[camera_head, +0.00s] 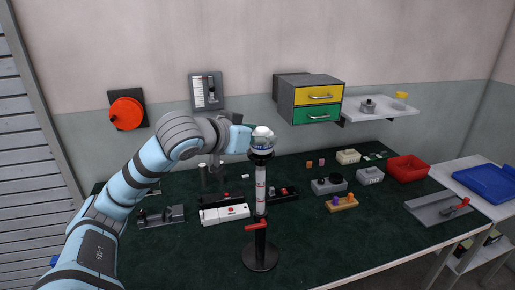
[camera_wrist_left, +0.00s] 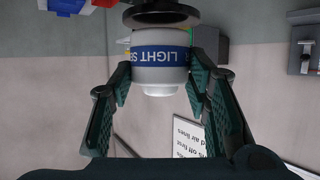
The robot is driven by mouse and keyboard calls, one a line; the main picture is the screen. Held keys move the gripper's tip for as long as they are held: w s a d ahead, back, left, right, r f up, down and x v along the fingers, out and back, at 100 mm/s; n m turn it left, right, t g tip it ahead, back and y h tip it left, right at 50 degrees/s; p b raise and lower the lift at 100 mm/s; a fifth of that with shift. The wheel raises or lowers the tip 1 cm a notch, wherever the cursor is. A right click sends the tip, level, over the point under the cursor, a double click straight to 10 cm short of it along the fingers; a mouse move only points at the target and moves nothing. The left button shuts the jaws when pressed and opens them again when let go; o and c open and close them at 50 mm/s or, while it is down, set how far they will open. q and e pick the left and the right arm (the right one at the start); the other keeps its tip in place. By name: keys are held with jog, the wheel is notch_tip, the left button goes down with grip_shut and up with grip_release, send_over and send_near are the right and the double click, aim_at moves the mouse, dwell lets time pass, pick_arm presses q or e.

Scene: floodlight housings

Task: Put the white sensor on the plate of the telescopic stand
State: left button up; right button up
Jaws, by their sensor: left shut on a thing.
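The white sensor (camera_head: 263,131), with a blue band lettered "LIGHT SE", is at the top of the telescopic stand (camera_head: 260,190). In the left wrist view the sensor (camera_wrist_left: 160,72) appears upside down between the fingers of my left gripper (camera_wrist_left: 158,85), which is shut on it. The dark round plate (camera_wrist_left: 165,16) of the stand lies right against the sensor's base, or very close to it; I cannot tell whether they touch. In the head view my left gripper (camera_head: 256,142) is at the sensor, and the plate (camera_head: 260,154) is just below. My right gripper is not in view.
The stand has a red-handled clamp (camera_head: 257,225) and a round black base (camera_head: 261,257) on the dark green table. White and black devices (camera_head: 225,214) lie behind it. A red bin (camera_head: 407,168) is at the right. The table's front right is clear.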

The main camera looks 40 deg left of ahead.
pick_arm(q)
jog(key=shift+f, duration=0.2)
jog(key=shift+a+f, duration=0.1)
jog(key=shift+f, duration=0.05)
jog(key=o, duration=1.4)
jog(key=shift+o, duration=0.2)
